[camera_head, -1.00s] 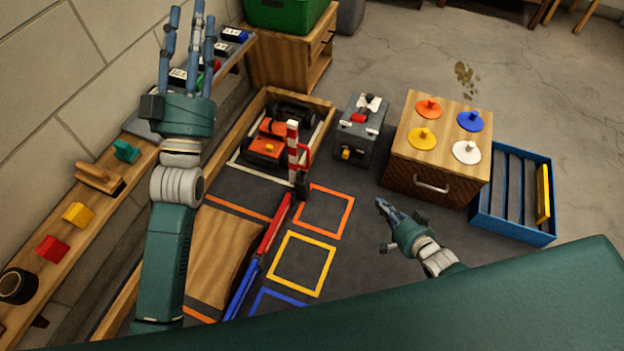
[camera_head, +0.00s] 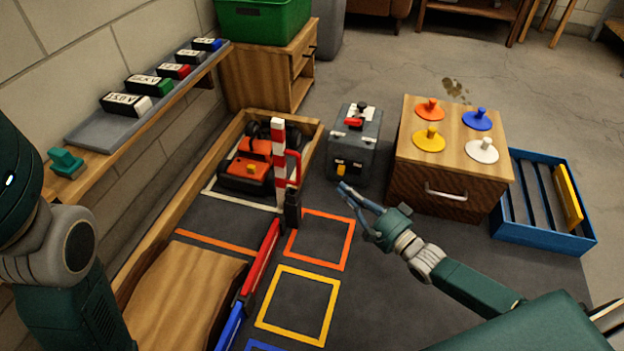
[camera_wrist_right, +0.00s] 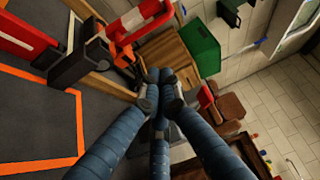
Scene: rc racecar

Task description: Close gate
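The gate's red-and-white striped arm (camera_head: 279,160) stands upright beside the orange racecar (camera_head: 250,165). A red handle-like loop is at its right, and its black post (camera_head: 292,208) stands at the end of the red barrier (camera_head: 262,262). In the right wrist view, the striped arm (camera_wrist_right: 135,20) and black post (camera_wrist_right: 80,60) are at upper left. My right gripper (camera_head: 345,192) is to the right of the post, apart from it. Its fingertips meet in the right wrist view (camera_wrist_right: 160,76) and hold nothing. My left gripper is out of view; only part of that arm shows at left.
A grey box (camera_head: 354,145) stands just beyond my right gripper. A wooden cabinet (camera_head: 405,180) with coloured knobbed discs and a blue crate (camera_head: 540,243) are to the right. A wall shelf (camera_head: 95,150) is at left. Orange and yellow floor squares lie in front.

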